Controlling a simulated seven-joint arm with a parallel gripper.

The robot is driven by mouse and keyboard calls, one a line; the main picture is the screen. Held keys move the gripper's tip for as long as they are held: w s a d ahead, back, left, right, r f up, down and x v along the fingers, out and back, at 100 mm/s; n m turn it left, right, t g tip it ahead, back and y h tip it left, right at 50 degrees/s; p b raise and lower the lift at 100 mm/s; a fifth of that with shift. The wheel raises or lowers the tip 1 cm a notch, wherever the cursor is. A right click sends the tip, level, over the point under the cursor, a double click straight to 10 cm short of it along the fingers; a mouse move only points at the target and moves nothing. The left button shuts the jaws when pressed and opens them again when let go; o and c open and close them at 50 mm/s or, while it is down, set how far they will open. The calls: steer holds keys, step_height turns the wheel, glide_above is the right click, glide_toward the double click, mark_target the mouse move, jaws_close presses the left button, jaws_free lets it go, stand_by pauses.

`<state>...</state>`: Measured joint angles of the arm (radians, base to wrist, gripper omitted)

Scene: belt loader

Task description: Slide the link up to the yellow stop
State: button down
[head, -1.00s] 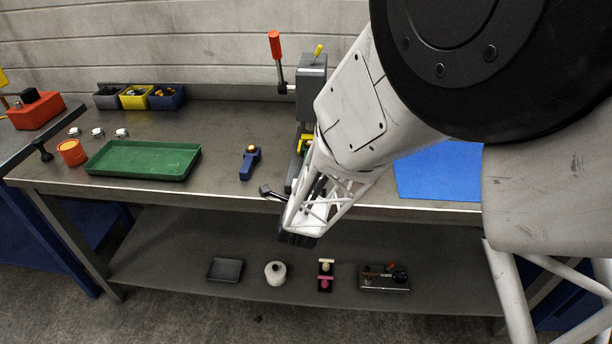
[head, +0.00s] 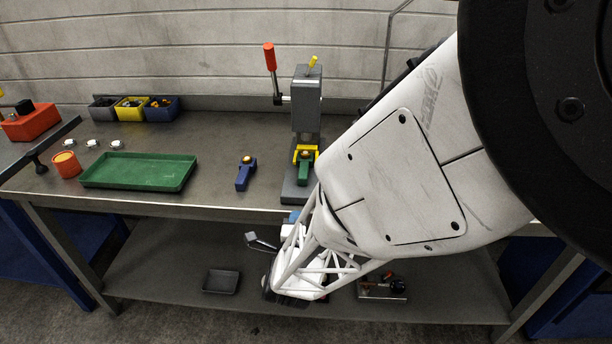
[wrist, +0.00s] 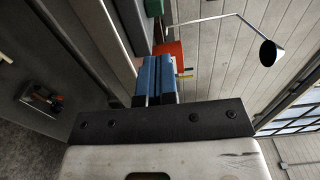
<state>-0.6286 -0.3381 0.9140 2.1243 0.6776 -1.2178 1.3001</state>
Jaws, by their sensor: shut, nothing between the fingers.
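The green link (head: 304,171) lies on the grey base of the press, in the head view. The yellow stop (head: 306,152) is a bracket just behind it, under the press ram. Its top carries a small orange-brown round part. Whether link and stop touch I cannot tell. My gripper shows two blue fingers (wrist: 156,78) side by side in the wrist view, shut and empty. In the head view my gripper is low, in front of the bench edge and below the press, apart from the link and largely hidden by my arm.
A similar blue link (head: 245,174) lies left of the press (head: 307,100), which has a red-handled lever (head: 270,57). A green tray (head: 138,172) and an orange cup (head: 66,165) stand farther left. Bare bench lies between tray and blue link. My arm hides the bench's right side.

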steer(key=shift+s, duration=0.35)
